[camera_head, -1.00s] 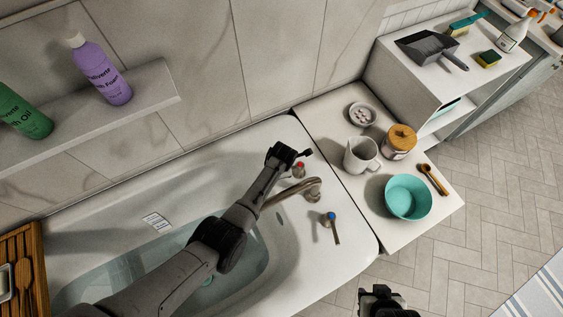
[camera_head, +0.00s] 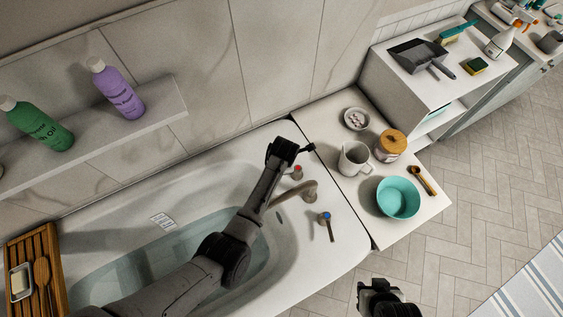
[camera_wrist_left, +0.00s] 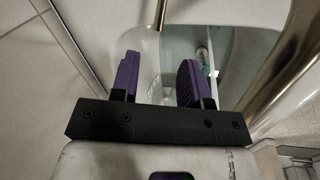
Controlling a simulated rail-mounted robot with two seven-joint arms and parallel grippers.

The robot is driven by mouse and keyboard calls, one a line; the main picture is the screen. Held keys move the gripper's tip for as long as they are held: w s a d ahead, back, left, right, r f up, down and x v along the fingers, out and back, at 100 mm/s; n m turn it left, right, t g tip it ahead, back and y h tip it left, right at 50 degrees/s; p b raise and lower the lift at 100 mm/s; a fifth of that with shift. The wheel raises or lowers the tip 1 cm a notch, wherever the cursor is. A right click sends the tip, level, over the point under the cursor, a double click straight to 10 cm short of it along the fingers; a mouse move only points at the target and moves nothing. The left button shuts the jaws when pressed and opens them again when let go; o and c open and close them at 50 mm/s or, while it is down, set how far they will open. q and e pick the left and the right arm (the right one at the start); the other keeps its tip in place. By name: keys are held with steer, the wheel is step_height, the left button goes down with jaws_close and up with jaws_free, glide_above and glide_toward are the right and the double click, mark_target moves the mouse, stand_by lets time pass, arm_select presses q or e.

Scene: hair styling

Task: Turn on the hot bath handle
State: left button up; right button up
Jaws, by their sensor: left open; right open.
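The hot bath handle (camera_head: 297,173), with a red cap, stands on the tub's right rim, behind the curved spout (camera_head: 297,192). The cold handle (camera_head: 324,218), with a blue cap, is in front of the spout with its lever pointing toward the front. My left gripper (camera_head: 294,150) is just behind and left of the red cap; its own body hides part of that area. In the left wrist view my left gripper (camera_wrist_left: 158,60) has its purple pads apart and nothing between them. A thin brown bar (camera_wrist_left: 161,14) lies beyond the pads. My right gripper (camera_head: 382,292) is open at the bottom edge, over the floor.
The bathtub (camera_head: 345,240) holds water. A white side table (camera_head: 345,190) at its right carries a mug (camera_head: 354,158), a lidded jar (camera_head: 390,146) and a teal bowl (camera_head: 398,198). A wall shelf (camera_head: 165,112) with bottles is at upper left.

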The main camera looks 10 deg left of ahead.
arm_select(q)
steer(key=shift+s+r, duration=0.15)
steer(key=shift+r, duration=0.4)
steer(key=s+a+m, duration=0.9)
steer(key=s+m, duration=0.1)
steer(key=s, duration=0.5)
steer(key=s+a+r+m, duration=0.2)
steer(key=s+r+m, duration=0.3)
steer(key=s+m, duration=0.2)
steer(key=s+a+r+m+t+h, duration=0.1)
steer(key=s+a+r+m, duration=0.1)
steer(key=s+r+m, duration=0.3)
steer(key=s+m, duration=0.3)
steer(key=s, duration=0.3)
steer(key=shift+s+r+t, duration=0.2)
steer(key=shift+s+t, duration=0.1)
steer(key=shift+s, duration=0.05)
